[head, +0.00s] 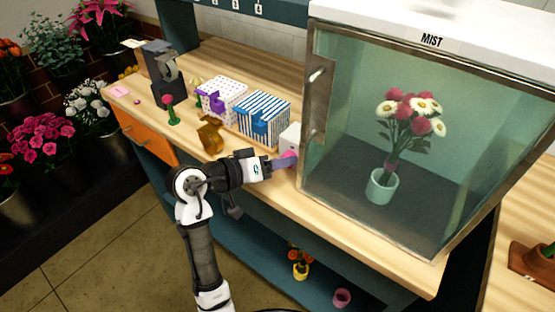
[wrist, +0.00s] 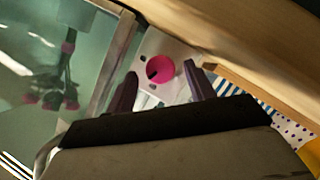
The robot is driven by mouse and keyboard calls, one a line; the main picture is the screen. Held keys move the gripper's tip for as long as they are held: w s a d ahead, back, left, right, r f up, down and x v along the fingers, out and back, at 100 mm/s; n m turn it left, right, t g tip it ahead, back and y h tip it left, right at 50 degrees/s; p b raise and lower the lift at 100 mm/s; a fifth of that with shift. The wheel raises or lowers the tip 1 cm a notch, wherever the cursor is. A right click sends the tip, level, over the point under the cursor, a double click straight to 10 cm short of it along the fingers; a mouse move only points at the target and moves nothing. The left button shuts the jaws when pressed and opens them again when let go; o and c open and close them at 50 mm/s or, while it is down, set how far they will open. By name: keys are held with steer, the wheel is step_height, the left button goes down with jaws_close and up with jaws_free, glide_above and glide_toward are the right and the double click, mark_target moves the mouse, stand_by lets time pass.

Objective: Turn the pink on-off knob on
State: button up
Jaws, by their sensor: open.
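The pink knob (wrist: 160,69) is round with a dark pointer mark and sits on a white box (wrist: 178,90), with small dark marks beside it. In the head view the knob (head: 289,156) shows only in part, at the tip of my gripper (head: 284,161), and the white box (head: 291,137) stands just left of the glass mist cabinet. In the wrist view my gripper (wrist: 163,90) is open, with one finger on each side of the knob. The knob appears between the fingertips or slightly beyond them; I cannot tell whether they touch it.
The glass mist cabinet (head: 432,41) holds a potted bouquet (head: 381,187) and stands close on the right. A blue-striped box (head: 264,118), a dotted box (head: 221,93) and a brown tape dispenser (head: 210,135) are on the wooden counter to the left.

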steer(key=shift+w, duration=0.1)
steer(key=c, duration=1)
steer(key=shift+o, duration=0.2)
steer(key=shift+d, duration=0.1)
steer(key=shift+b, duration=0.3)
steer(key=shift+d+f+m+y+b, duration=0.1)
steer(key=shift+m+y+b, duration=0.6)
steer(key=shift+m+b, duration=0.45)
steer(key=m+y+b, duration=0.1)
steer(key=m+t+b, duration=0.1)
steer(key=b, duration=0.1)
steer(key=shift+s+d+y, duration=0.15)
steer(key=shift+s+y, duration=0.1)
steer(key=shift+y, duration=0.15)
steer(key=m+y+b, duration=0.1)
steer(key=b, duration=0.1)
steer(key=m+t+y+b, duration=0.1)
steer(key=shift+s+d+m+t+b, duration=0.15)
steer(key=shift+d+m+t+b, duration=0.05)
steer(key=shift+m+t+b, duration=0.15)
steer(key=shift+d+r+m+t+y+b, duration=0.1)
steer(key=shift+r+m+t+y+b, duration=0.25)
steer(key=shift+m+b, duration=0.5)
steer(key=shift+f, duration=0.1)
